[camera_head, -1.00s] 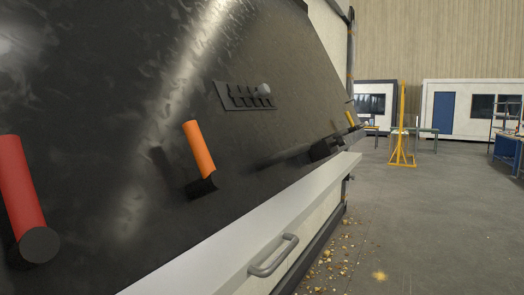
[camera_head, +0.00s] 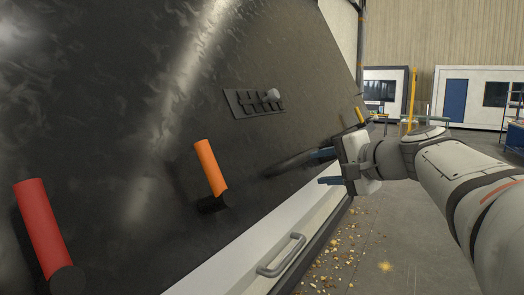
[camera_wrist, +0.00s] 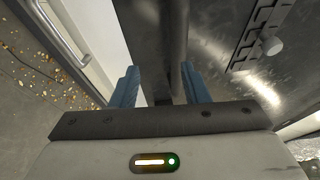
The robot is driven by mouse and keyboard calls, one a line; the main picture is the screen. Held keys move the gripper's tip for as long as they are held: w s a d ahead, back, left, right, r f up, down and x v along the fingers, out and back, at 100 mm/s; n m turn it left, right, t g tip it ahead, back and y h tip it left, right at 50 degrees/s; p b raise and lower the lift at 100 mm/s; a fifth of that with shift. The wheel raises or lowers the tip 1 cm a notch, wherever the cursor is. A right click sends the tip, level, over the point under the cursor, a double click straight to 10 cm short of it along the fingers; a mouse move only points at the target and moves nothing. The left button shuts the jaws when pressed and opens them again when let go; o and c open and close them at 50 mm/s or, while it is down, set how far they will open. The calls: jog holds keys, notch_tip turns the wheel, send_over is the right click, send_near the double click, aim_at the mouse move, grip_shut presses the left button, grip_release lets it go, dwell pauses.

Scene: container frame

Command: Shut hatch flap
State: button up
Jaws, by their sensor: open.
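No part is clearly recognisable as the hatch flap. A pale panel with a grey bar handle (camera_head: 282,256) lies below a white ledge (camera_head: 232,262) at the foot of a sloping dark panel (camera_head: 110,120). The handle also shows at upper left in the wrist view (camera_wrist: 62,36). My gripper (camera_head: 324,168) is at the lower right of the dark panel, with its blue fingers apart. In the wrist view, a dark bar (camera_wrist: 179,60) runs up from between the fingertips (camera_wrist: 160,85). I cannot tell whether the fingers touch it.
A red cylinder (camera_head: 42,228) and an orange cylinder (camera_head: 209,168) stick out from the dark panel. A slotted plate (camera_head: 240,103) with a grey knob (camera_head: 273,95) sits above. Yellowish debris (camera_head: 350,232) lies on the floor at right. White cabins stand far behind.

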aim_at(306, 158)
jog(key=shift+t, duration=0.3)
jog(key=w+a, duration=0.1)
jog(key=w, duration=0.1)
jog(key=w+a+p, duration=0.1)
jog(key=w, duration=0.1)
jog(key=w+a, duration=0.1)
jog(key=w, duration=0.2)
jog(key=shift+a+p, duration=0.1)
jog(key=shift+p, duration=0.3)
grip_shut()
